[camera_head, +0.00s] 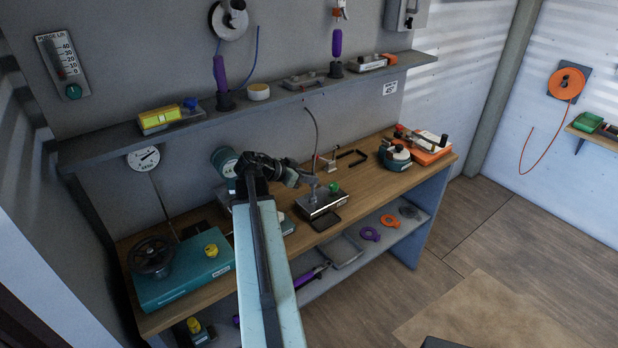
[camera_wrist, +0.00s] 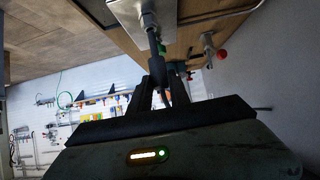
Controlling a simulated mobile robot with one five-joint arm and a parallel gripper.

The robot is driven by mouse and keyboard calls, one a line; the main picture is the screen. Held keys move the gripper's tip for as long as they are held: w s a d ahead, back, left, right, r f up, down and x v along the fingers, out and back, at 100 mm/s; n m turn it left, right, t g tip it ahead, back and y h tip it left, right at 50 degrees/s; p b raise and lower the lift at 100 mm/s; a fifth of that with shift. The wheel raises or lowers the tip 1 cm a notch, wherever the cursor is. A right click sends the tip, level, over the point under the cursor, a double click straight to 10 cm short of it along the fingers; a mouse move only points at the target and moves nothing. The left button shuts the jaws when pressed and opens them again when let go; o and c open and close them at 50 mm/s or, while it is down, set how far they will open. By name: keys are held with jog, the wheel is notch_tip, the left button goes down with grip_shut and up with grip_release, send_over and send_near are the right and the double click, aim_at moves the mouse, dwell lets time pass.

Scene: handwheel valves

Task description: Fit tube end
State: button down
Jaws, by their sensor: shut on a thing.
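A grey metal block (camera_head: 322,203) with a green knob (camera_head: 334,187) stands on the wooden bench, an upright port on its top. A thin dark tube (camera_head: 314,130) curves up above it. My gripper (camera_head: 304,178) is at the tube's lower end, just over the port, and is shut on it. In the wrist view, my gripper's dark fingers (camera_wrist: 163,80) close around a dark tube end (camera_wrist: 154,42). It lines up with the grey port (camera_wrist: 147,20) of the metal block (camera_wrist: 122,10). I cannot tell whether the end is seated or only touching.
A teal box with a handwheel (camera_head: 152,258) stands at the bench's left. A teal round device (camera_head: 395,157) and an orange case (camera_head: 428,150) stand at its right. A shelf (camera_head: 270,104) runs above.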

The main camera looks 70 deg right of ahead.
jog(key=shift+f+b, duration=1.15)
jog(key=shift+f, duration=0.1)
jog(key=c, duration=1.1)
grip_release()
jog(key=shift+c, duration=0.2)
jog(key=p+v, duration=0.4)
jog(key=v, duration=0.4)
